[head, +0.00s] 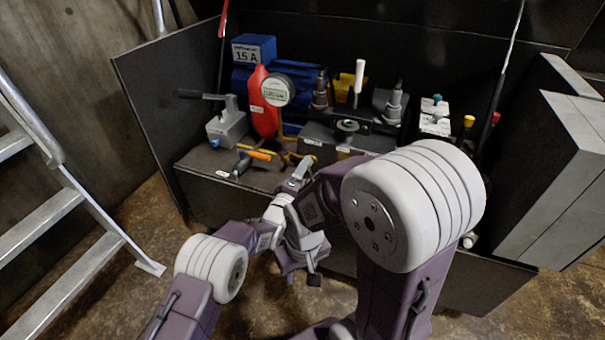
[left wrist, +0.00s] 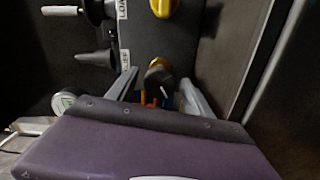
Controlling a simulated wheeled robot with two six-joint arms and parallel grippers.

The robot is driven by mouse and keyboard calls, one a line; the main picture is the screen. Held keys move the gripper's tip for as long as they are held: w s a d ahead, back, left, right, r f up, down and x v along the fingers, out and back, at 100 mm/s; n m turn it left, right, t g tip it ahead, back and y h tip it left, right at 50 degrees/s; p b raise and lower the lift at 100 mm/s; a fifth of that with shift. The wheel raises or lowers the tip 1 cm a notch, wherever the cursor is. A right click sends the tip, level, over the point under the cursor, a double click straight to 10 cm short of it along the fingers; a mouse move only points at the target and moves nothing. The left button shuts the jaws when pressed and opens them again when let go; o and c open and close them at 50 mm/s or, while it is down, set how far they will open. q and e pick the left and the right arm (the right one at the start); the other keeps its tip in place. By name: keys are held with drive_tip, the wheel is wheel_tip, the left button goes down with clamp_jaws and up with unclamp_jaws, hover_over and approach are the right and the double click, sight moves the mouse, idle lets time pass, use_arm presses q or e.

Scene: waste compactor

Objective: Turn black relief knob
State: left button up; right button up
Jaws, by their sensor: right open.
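In the left wrist view, a rounded black knob (left wrist: 158,76) with a yellow part beside it lies between the fingertips of my left gripper (left wrist: 159,80). The fingers stand apart with gaps on both sides, so the gripper looks open. A label (left wrist: 125,59), partly readable as ending in "LIEF", is just left of this knob. In the head view my left gripper (head: 300,172) is at the front of the dark valve block (head: 325,142) and seems to cover this knob. My right gripper (head: 301,277) is open, empty and lower, pointing down in front of the cabinet.
A black round knob (head: 347,127), a white handle (head: 359,75) and a gauge (head: 278,91) are on or near the block. An orange-handled lever (head: 258,155) is left of my left gripper. A ladder (head: 60,200) stands left; a grey box (head: 560,170) stands right.

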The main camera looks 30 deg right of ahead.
use_arm(q)
drive_tip(key=shift+a, duration=0.1)
drive_tip(key=shift+s+a, duration=0.2)
drive_tip(key=shift+s, duration=0.05)
drive_tip(key=b+v, duration=0.2)
drive_tip(key=b, duration=0.1)
drive_tip(key=b+v, duration=0.2)
drive_tip(key=b, duration=0.2)
drive_tip(key=b+v, duration=0.2)
drive_tip(key=b, duration=0.1)
drive_tip(key=shift+s+a+f, duration=0.1)
drive_tip(key=shift+a+f, duration=0.1)
drive_tip(key=shift+f, duration=0.15)
drive_tip(key=shift+s+a+r+b, duration=0.35)
drive_tip(key=shift+s+a+b, duration=0.35)
drive_tip(key=shift+b, duration=0.25)
drive_tip(key=shift+w, duration=0.1)
